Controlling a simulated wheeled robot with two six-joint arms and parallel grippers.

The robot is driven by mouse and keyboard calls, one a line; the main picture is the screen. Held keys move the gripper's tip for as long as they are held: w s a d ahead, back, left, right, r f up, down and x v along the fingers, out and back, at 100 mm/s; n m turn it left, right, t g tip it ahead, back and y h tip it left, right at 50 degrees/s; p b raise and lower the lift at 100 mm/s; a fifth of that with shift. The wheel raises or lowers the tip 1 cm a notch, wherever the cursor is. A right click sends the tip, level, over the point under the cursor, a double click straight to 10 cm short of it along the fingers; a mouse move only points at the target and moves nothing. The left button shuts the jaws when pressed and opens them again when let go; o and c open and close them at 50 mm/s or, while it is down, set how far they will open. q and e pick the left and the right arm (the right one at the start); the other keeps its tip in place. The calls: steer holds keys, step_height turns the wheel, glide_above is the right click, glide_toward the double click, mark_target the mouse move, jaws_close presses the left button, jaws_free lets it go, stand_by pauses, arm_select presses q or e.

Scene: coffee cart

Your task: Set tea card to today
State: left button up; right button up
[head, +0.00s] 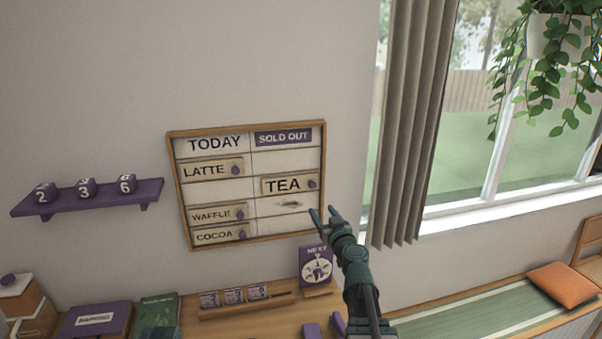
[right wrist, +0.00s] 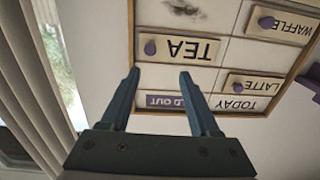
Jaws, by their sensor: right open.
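The menu board (head: 254,240) hangs on the wall with a TODAY column on the left and a SOLD OUT column on the right. The tea card (head: 283,185) sits in the SOLD OUT column, second row, with a purple knob at its right end. In the right wrist view the tea card (right wrist: 185,49) appears upside down, beyond the fingertips. My right gripper (head: 324,214) is open and empty, in front of the board's lower right corner. It also shows in the right wrist view (right wrist: 160,76), apart from the card.
Latte (head: 210,170), waffle (head: 214,214) and cocoa (head: 215,235) cards sit in the TODAY column; the row beside tea is empty there. A purple shelf (head: 70,201) with numbered cubes is left. A NEXT dial sign (head: 316,268) stands below the board. A curtain (head: 408,120) hangs right.

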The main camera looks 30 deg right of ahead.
mark_target(313, 185)
steer(key=shift+h, duration=0.3)
steer(key=x, duration=0.4)
steer(key=d+x, duration=0.1)
steer(key=x, duration=0.4)
steer(key=r+x, duration=0.1)
steer(key=x, duration=0.4)
steer(key=shift+d, duration=0.4)
steer(key=shift+c, duration=0.3)
jaws_close()
stand_by(0.5)
